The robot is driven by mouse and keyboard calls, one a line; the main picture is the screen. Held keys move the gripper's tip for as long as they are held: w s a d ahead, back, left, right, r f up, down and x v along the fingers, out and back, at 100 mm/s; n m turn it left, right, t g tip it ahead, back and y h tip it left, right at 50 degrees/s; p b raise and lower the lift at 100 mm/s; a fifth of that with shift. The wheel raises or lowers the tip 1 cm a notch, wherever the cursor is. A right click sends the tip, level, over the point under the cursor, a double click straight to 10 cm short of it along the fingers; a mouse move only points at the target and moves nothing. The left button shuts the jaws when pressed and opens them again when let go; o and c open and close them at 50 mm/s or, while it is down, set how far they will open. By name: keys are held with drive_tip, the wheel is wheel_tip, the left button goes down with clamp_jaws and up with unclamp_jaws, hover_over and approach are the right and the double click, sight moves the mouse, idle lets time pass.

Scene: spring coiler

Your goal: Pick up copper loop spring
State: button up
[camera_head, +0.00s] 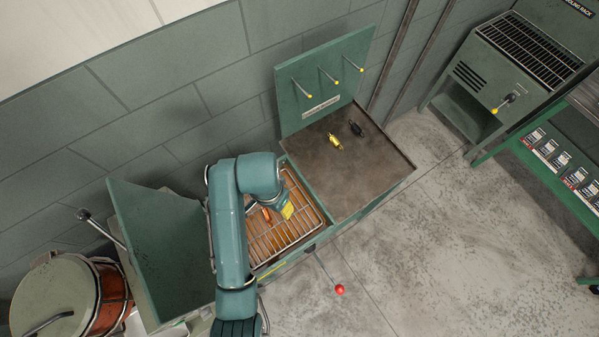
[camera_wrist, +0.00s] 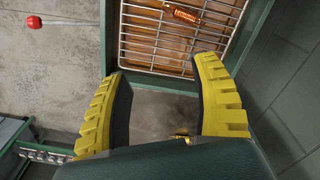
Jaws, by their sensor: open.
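A copper-coloured piece, which looks like the copper loop spring (camera_wrist: 184,14), lies on the wire rack (camera_wrist: 155,62) near the top edge of the wrist view. In the head view a small orange piece (camera_head: 266,214) shows at the rack beside my gripper (camera_head: 287,211), partly hidden by my arm. In the wrist view my gripper (camera_wrist: 162,75) has its two yellow-ridged fingers spread wide with nothing between them. The copper piece is beyond the fingertips, apart from them.
The rack sits in a green-framed box with a raised lid (camera_head: 165,240) at its left. A brown worktop (camera_head: 350,185) to the right holds a yellow spring (camera_head: 335,142) and a black one (camera_head: 356,129). Pegs stick out from the upright panel (camera_head: 320,85). A red-knobbed lever (camera_head: 339,289) juts out in front.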

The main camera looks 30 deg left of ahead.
drive_tip(key=s+a+f+n+b, duration=0.2)
drive_tip(key=s+a+f, duration=0.2)
drive_tip(key=a+f, duration=0.1)
drive_tip(key=b, duration=0.6)
hover_over(266, 222)
drive_tip(key=f, duration=0.6)
drive_tip(key=s+a+f, duration=0.1)
drive_tip(key=f, duration=0.2)
drive_tip(key=shift+f, duration=0.35)
drive_tip(key=f, duration=0.3)
drive_tip(key=w+d+f+b, duration=0.1)
drive_tip(key=shift+f, duration=0.35)
drive_tip(key=shift+a+f, duration=0.1)
drive_tip(key=shift+f, duration=0.35)
clamp_jaws()
